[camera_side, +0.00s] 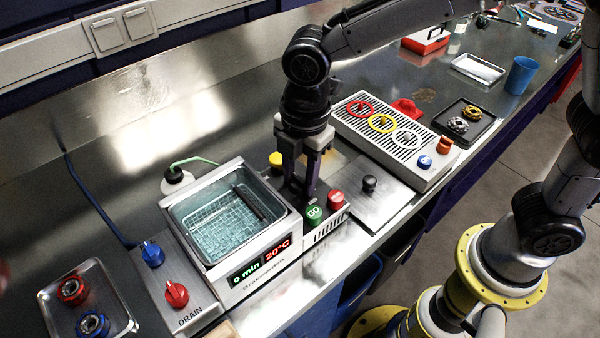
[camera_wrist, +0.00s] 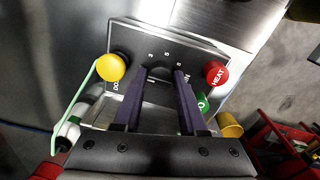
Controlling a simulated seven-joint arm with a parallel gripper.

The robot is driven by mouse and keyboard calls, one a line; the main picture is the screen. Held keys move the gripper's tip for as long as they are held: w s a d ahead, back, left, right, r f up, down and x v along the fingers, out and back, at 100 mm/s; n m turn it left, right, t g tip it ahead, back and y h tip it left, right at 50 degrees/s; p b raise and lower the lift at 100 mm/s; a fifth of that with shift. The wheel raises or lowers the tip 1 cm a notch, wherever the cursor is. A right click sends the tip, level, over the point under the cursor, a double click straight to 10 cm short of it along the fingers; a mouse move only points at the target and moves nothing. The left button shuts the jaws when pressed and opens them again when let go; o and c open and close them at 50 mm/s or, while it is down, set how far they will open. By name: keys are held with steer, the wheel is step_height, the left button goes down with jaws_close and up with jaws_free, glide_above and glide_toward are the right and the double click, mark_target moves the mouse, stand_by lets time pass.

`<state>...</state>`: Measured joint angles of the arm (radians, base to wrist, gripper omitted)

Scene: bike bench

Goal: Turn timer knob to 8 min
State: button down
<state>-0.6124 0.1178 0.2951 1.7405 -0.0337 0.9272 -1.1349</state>
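The cleaner's display (camera_side: 259,264) reads 0 min and 20°C in the side view. Its control panel (camera_wrist: 205,55) carries printed numbers around a dial in the wrist view. The dark timer knob (camera_wrist: 161,73) is mostly hidden between my fingers, so its pointing direction cannot be read. My gripper (camera_side: 299,188) points down over the panel; in the wrist view my gripper (camera_wrist: 162,71) has its fingers apart, one on each side of the knob. I cannot tell whether they touch it.
A yellow knob (camera_wrist: 111,67) sits left of my fingers, a red HEAT knob (camera_wrist: 215,72) and green GO button (camera_wrist: 202,102) right. The water-filled basin (camera_side: 225,215) holds a wire basket.

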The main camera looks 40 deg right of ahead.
steer(key=shift+s+m, duration=0.1)
steer(key=shift+m, duration=0.2)
steer(key=m, duration=1.1)
steer(key=shift+a+m+h, duration=0.1)
steer(key=shift+m+h, duration=0.2)
steer(key=shift+h, duration=0.1)
steer(key=m, duration=0.6)
steer(key=shift+g, duration=0.4)
steer(key=m, duration=0.6)
steer(key=shift+a+m, duration=0.1)
steer(key=shift+m, duration=0.3)
steer(key=shift+w+r, duration=0.1)
steer(key=shift+w, duration=0.1)
steer(key=c, duration=0.8)
jaws_free()
